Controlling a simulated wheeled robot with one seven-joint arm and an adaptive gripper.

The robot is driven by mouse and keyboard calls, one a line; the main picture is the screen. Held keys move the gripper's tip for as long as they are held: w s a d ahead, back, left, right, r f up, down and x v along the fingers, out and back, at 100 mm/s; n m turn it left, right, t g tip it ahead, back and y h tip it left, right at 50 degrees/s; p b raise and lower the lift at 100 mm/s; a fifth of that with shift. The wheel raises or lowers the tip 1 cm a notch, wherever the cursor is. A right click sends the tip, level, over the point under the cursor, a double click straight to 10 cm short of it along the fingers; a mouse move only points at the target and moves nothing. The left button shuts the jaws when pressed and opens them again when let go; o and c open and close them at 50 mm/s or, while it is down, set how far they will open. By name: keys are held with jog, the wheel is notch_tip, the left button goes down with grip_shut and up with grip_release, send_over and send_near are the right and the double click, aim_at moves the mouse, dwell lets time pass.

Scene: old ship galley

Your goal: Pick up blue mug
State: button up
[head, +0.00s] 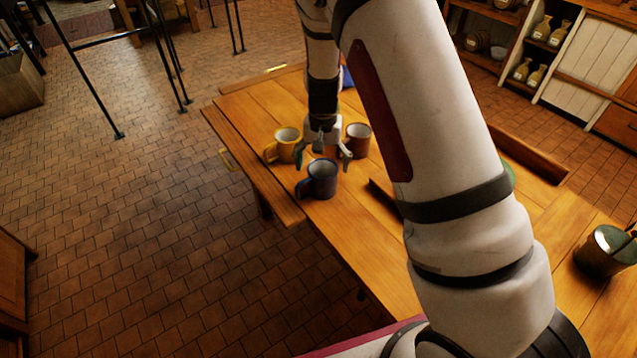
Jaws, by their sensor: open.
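The blue mug (321,180) stands upright on the wooden table (262,103), near its left edge, with its handle to the left. My gripper (325,158) is open and points down just behind the blue mug. Its fingers spread to either side, and the mug's rim overlaps the space between them in the picture. I cannot tell whether the fingers touch any mug.
A yellow mug (287,146) stands left of my gripper and a reddish-brown mug (358,138) stands right of it, both close. A dark pot (606,252) is at the right. My arm hides much of the table. Shelves with jugs (541,30) stand at the back right.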

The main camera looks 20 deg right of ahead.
aim_at(322, 183)
notch_tip(322, 183, down, 7)
jog(key=shift+s+f+p, duration=0.1)
jog(key=shift+f+p, duration=0.05)
jog(key=shift+p, duration=0.15)
jog(key=c, duration=1.4)
